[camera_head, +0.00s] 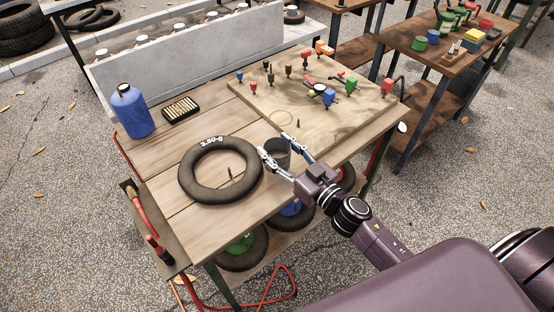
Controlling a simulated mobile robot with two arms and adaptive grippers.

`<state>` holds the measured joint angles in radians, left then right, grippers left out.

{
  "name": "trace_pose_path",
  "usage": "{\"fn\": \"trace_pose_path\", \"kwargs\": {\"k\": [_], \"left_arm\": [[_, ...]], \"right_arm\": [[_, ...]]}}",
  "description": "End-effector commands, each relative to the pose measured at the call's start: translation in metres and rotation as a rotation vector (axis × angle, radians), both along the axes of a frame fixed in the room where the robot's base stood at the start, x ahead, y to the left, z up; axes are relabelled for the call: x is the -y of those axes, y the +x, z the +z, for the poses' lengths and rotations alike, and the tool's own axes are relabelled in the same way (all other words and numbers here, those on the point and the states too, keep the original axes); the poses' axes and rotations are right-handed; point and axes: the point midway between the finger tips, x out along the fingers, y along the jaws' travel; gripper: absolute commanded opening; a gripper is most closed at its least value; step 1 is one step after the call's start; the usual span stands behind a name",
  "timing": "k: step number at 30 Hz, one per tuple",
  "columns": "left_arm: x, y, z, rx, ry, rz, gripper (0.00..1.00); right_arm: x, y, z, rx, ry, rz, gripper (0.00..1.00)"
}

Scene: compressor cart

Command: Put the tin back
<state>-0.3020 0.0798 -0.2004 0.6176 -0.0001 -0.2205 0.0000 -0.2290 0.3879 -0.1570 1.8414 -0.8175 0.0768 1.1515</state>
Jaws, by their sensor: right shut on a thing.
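The tin (279,158) is a small dark grey, round, open-topped can near the right front of the wooden cart top. My right gripper (273,145) comes in from the lower right and is shut on it, one finger on each side. The fingers hide part of the tin's wall. I cannot tell whether its base touches the wood. A thin round outline (281,118) shows on the pale board (335,120) just behind the tin. My left gripper is not in view.
A black inner tube (188,178) lies left of the tin, with a small valve stem inside its ring. A blue bottle (131,112) and a box of small pieces (180,109) stand at the back left. Several coloured fittings (328,97) sit on the board. Bare wood lies behind the tube.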

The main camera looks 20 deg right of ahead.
Motion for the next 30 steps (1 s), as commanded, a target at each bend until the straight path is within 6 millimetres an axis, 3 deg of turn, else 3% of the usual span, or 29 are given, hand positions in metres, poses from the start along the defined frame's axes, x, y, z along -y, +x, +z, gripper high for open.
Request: {"fn": "trace_pose_path", "kwargs": {"k": [7,20,21,26,30], "left_arm": [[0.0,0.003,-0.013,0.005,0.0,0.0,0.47],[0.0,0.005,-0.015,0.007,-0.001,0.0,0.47],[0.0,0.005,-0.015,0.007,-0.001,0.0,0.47],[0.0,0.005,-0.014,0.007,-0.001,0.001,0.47],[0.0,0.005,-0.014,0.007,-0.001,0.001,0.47]], "right_arm": [[0.0,0.0,-0.035,-0.002,0.003,-0.002,0.28],[0.0,0.0,-0.042,-0.001,0.001,-0.001,0.28],[0.0,0.0,-0.042,-0.001,0.001,-0.001,0.49],[0.0,0.0,-0.041,-0.001,0.001,-0.001,0.66],[0.0,0.0,-0.041,-0.001,0.001,-0.001,0.66]]}}
